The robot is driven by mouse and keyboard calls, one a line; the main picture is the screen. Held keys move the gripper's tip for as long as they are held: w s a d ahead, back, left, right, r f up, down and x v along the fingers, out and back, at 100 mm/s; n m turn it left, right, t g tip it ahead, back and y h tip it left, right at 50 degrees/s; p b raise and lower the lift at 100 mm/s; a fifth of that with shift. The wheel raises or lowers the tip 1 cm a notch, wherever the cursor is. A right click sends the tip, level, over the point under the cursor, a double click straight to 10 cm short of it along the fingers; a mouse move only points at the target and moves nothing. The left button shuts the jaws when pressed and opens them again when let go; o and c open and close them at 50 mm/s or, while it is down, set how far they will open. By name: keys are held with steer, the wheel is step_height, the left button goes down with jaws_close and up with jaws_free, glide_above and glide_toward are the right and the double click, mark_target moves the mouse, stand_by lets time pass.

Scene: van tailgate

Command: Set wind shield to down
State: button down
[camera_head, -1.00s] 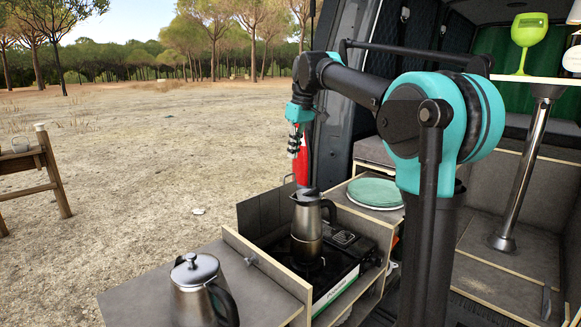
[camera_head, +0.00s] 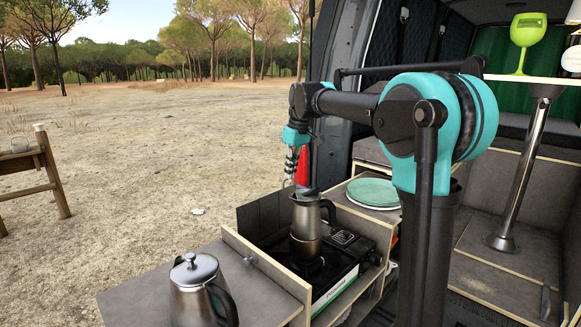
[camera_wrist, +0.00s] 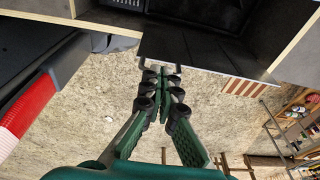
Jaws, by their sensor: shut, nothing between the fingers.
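The wind shield (camera_head: 260,217) is a dark grey panel standing upright along the far side of the stove box in the head view. In the wrist view the wind shield (camera_wrist: 195,52) is a dark panel just ahead of the fingers. My gripper (camera_head: 289,181) points down near the panel's far right end, by its top edge. The wrist view shows my green gripper fingers (camera_wrist: 161,74) together and empty, their tips close to the panel's lower edge in the picture. I cannot tell whether they touch it.
A moka pot (camera_head: 306,222) stands on the camping stove (camera_head: 338,283), close to the gripper. A steel kettle (camera_head: 193,285) stands on the near left board. Green plates (camera_head: 374,192) lie right of the stove. A red and white object (camera_wrist: 27,112) is beside the gripper. Open ground lies left.

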mark_target(289, 205)
step_height(289, 205, down, 10)
steer(key=shift+f, duration=0.25)
steer(key=shift+s+f, duration=0.1)
steer(key=shift+f, duration=0.15)
